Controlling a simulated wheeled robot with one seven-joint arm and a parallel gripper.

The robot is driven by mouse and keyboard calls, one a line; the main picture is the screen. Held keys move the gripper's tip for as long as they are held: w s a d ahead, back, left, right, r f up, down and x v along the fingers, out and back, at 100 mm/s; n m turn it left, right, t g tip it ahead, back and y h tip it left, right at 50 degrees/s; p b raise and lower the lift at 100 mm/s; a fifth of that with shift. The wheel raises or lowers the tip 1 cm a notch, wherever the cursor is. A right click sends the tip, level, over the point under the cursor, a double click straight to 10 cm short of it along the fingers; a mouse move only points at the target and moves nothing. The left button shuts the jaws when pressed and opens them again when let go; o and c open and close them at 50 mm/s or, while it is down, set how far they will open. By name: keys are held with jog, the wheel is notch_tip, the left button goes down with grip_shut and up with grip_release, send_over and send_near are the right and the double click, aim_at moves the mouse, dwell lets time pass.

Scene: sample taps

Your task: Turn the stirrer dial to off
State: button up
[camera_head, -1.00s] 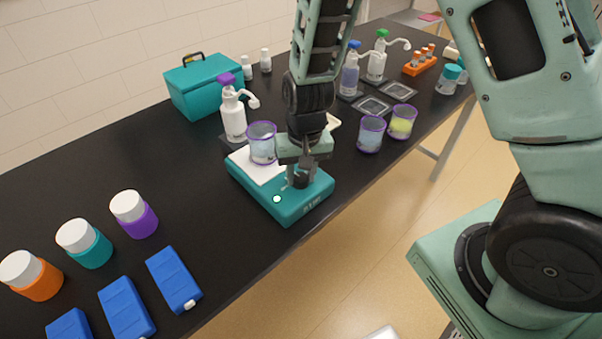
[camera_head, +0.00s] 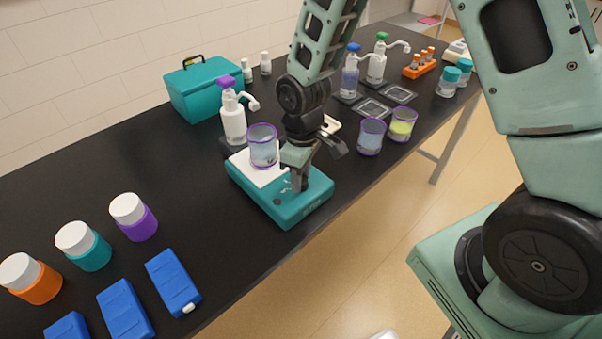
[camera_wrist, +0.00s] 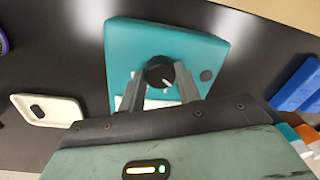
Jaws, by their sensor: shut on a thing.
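The stirrer (camera_head: 285,208) is a teal box with a white top plate, standing near the bench's front edge. A purple-rimmed beaker (camera_head: 263,148) of pale liquid stands on its plate. My gripper (camera_head: 296,184) points down over the front of the stirrer. In the wrist view its fingers (camera_wrist: 160,82) are shut on the round black dial (camera_wrist: 158,68), one on either side. A pale pointer mark shows on the dial. In the head view the fingers mostly hide the dial. A small round indicator (camera_head: 277,202) beside it looks dark.
A white pump bottle (camera_head: 233,120) stands behind the stirrer. Two purple-rimmed beakers (camera_head: 370,137) (camera_head: 402,125) stand to the right. Capped jars (camera_head: 133,217) and blue cases (camera_head: 173,282) are at the left. A teal box (camera_head: 205,90) sits at the back.

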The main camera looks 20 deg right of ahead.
jog(key=shift+n, duration=1.1)
jog(key=o, duration=1)
jog(key=shift+r, duration=0.1)
jog(key=r, duration=1.7)
jog(key=shift+w+d+r+b, duration=0.15)
jog(key=shift+w+d+b, duration=0.15)
jog(key=shift+w+b, duration=0.1)
